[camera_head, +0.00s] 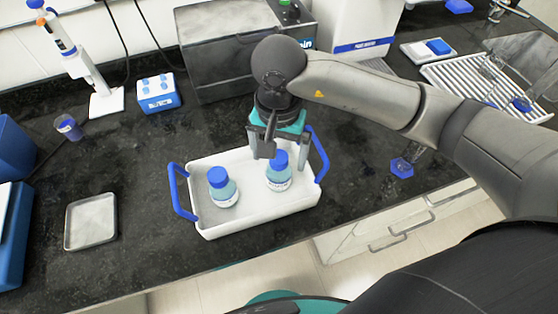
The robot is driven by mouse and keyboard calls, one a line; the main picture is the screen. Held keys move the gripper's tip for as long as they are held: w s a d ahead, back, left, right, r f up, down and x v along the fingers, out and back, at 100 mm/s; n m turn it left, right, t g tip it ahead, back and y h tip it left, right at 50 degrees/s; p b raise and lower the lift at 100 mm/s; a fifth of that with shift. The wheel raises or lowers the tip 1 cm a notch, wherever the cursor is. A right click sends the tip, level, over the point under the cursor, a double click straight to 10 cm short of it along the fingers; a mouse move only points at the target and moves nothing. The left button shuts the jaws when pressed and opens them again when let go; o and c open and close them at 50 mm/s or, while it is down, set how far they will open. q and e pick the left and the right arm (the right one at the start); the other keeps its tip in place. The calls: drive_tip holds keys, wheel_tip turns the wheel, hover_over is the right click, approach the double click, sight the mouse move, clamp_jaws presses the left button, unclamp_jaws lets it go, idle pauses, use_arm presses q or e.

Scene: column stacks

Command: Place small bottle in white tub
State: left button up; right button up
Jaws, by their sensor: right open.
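The white tub (262,212) with two blue handles stands on the dark bench near its front edge. Two small bottles with blue caps and bluish contents are inside it, one bottle (223,188) on the left and another bottle (279,173) on the right. Both look upright. My right gripper (268,150) comes down from above at the tub's back right, just over and behind the right bottle's cap. It is open, and I cannot tell whether a finger touches the cap. My left gripper is not in view.
A metal tray (91,221) lies left of the tub. A pipette on a stand (80,60), a blue tube rack (157,93) and a grey box machine (220,50) stand behind. A small blue-based flask (402,167) is to the right. Bench between tray and tub is clear.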

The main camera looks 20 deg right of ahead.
wheel_tip(320, 180, up, 8)
drive_tip(key=shift+r, duration=0.2)
